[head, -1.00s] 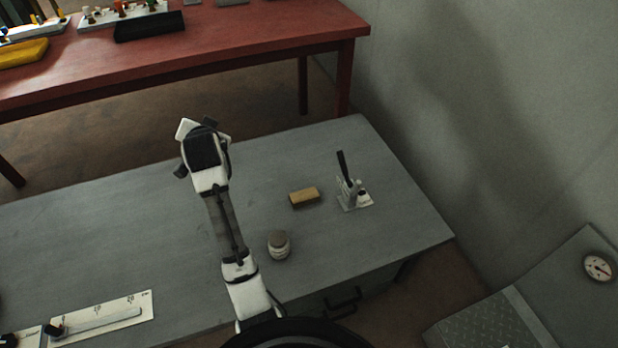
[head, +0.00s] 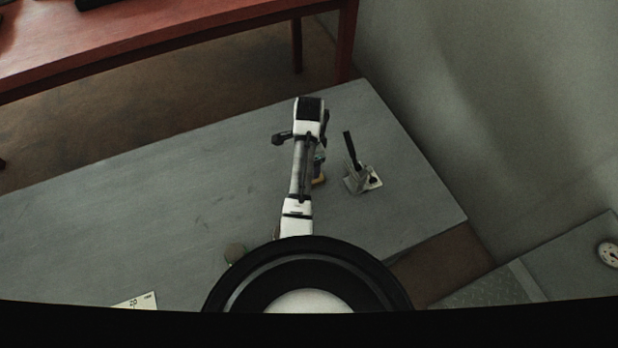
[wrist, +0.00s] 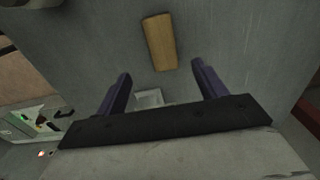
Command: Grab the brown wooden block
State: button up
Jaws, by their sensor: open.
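The brown wooden block (wrist: 160,42) lies on the grey table top. In the wrist view it is at the top middle, beyond the fingertips and roughly between their lines. In the head view my arm hides most of it, and only a small edge of the block (head: 319,181) shows right of the arm. My gripper (wrist: 160,82) is open, with two dark purple fingers apart and nothing between them. The block is not touched by either finger in the wrist view. The fingertips are hard to make out in the head view.
A small metal stand with a black upright handle (head: 358,178) is on the table, right of the block. A white marked plate (head: 137,301) lies near the front edge. The grey table's left part (head: 130,215) is clear.

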jog(key=f, duration=1)
jog(key=shift+w+a+f+p, duration=0.1)
jog(key=shift+a+f+p, duration=0.1)
jog(key=shift+f+p, duration=0.15)
jog(key=shift+c, duration=0.3)
jog(key=c, duration=1)
jog(key=shift+c, duration=0.2)
jog(key=shift+r, duration=0.2)
notch_tip(320, 180, up, 20)
jog(key=p, duration=0.6)
jog(key=shift+f, duration=0.15)
